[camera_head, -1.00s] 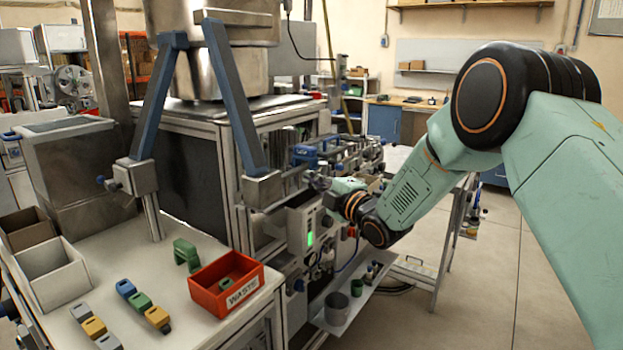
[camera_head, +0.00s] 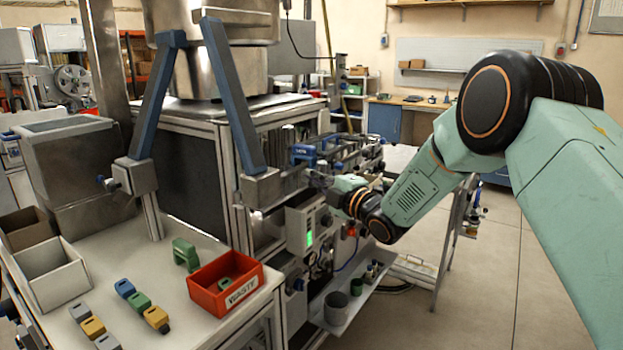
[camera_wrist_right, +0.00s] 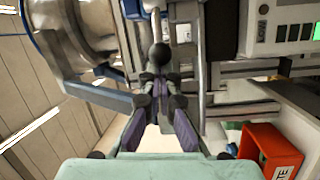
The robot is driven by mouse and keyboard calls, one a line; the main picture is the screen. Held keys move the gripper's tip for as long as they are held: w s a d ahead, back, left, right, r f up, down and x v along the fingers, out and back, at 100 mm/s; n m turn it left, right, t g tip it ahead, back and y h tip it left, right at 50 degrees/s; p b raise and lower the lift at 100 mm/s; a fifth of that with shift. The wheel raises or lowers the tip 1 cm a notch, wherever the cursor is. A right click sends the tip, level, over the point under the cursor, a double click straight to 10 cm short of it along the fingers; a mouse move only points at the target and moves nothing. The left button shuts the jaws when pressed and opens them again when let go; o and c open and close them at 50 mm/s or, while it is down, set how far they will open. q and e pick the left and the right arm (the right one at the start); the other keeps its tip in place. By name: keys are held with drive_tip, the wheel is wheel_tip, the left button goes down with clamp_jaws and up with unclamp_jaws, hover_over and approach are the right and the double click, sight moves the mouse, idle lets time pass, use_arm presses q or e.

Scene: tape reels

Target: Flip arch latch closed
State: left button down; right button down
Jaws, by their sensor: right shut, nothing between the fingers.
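A blue arch (camera_head: 158,100) with two slanted legs stands upright over the bench beside the steel hopper. Its feet sit in grey metal blocks. A blue bar (camera_wrist_right: 48,55) shows at the left in the right wrist view. I cannot tell which part is the latch. My right gripper (camera_head: 318,180) is at the machine's side, just right of the arch's right foot block (camera_head: 262,188). In the wrist view the gripper (camera_wrist_right: 160,88) is shut and empty, with a black ball knob (camera_wrist_right: 160,55) on a rod right by its fingertips. Contact cannot be told. My left gripper is out of view.
A control box (camera_head: 303,228) with a green display is below my right gripper. A red waste bin (camera_head: 226,282), a green arch-shaped block (camera_head: 185,254) and several small coloured blocks lie on the front bench. The floor at the right (camera_head: 480,290) is clear.

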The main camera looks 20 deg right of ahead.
drive_tip(key=shift+s+d+y, duration=0.1)
drive_tip(key=shift+s+y, duration=0.05)
drive_tip(key=shift+y, duration=0.15)
drive_tip(key=shift+d+n+g+y, duration=0.15)
drive_tip(key=shift+n+g+y, duration=0.15)
